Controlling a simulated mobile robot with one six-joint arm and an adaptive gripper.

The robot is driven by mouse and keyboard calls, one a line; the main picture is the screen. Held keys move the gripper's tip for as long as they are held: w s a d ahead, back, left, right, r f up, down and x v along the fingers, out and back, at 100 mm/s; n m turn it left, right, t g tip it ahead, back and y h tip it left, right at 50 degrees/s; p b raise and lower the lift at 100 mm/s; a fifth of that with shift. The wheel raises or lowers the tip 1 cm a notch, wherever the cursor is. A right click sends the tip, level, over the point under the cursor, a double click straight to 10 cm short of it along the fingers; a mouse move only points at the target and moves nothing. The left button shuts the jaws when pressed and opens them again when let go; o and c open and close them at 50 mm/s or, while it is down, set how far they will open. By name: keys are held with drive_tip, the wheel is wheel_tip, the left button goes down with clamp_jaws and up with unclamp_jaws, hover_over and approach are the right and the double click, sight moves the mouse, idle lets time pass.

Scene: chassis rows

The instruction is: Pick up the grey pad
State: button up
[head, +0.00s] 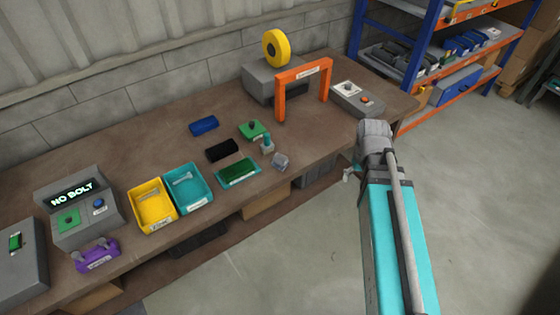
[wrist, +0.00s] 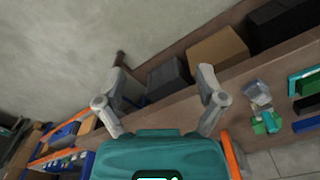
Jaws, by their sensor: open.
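A small light-grey piece (head: 281,161), which looks like the grey pad, sits near the front edge of the brown workbench (head: 225,205). It also shows as a grey piece (wrist: 256,89) at the right of the wrist view. Its exact shape is too small to tell. My gripper (wrist: 163,72) is open and empty, its two fingers spread wide. In the head view the gripper (head: 350,172) is partly hidden behind my arm, off the bench's front edge and to the right of the grey piece.
Close to the grey piece stand a grey-and-teal post (head: 267,146), a teal tray with a green board (head: 238,173) and a green part (head: 251,130). An orange arch (head: 281,101) rises behind. Yellow (head: 150,204) and teal bins (head: 187,188) are left. Open floor lies in front.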

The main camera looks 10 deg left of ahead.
drive_tip(key=w+a+r+n+p, duration=0.15)
drive_tip(key=w+a+n, duration=0.45)
drive_tip(key=w+a, duration=0.6)
drive_tip(key=r+n, duration=0.1)
drive_tip(key=n, duration=0.4)
hover_over(280, 157)
drive_tip(key=shift+p, duration=0.45)
drive_tip(key=shift+f, duration=0.1)
wheel_tip(280, 157, down, 8)
drive_tip(key=b, duration=0.8)
drive_tip(key=shift+f+b, duration=0.2)
drive_tip(key=shift+b, duration=0.15)
drive_tip(key=shift+f, duration=0.15)
drive_tip(key=shift+f+b, duration=2.45)
drive_tip(key=shift+b, duration=0.15)
